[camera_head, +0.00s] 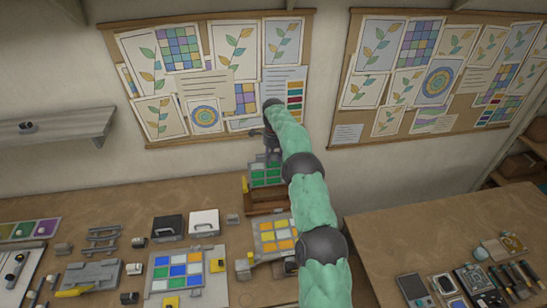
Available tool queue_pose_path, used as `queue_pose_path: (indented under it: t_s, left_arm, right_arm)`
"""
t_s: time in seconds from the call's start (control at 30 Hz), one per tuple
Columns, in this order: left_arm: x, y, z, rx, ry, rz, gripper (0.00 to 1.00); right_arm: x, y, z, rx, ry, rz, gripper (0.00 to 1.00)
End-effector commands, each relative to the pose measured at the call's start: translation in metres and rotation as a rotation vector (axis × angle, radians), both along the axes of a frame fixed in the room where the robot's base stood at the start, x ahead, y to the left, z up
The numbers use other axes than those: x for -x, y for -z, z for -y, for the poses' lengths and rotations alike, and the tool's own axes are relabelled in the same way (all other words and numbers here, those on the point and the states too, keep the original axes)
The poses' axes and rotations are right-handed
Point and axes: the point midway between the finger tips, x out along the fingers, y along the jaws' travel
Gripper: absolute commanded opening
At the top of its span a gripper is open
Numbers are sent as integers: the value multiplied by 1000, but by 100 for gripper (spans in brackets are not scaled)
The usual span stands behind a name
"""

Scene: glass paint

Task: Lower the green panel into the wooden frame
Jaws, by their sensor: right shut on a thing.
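The green panel (266,175) has a grey border and rows of green cells. It stands upright or nearly so at the back of the work table, just above or in the brown wooden frame (266,206). I cannot tell whether its lower edge touches the frame. My right gripper (270,157) is at the panel's top edge, shut on it. My green-sleeved right arm hides what lies to the right of the panel. My left gripper is not in view.
A panel with yellow and orange cells (276,234) lies in front of the frame. A second table (440,235) is at the right.

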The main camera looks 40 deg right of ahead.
Motion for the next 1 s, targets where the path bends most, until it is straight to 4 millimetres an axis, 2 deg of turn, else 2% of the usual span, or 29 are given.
queue_pose_path:
  t_s: [1.0]
  left_arm:
    - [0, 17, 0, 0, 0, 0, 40]
  right_arm:
    - [0, 32, 1, 1, 1, 3, 0]
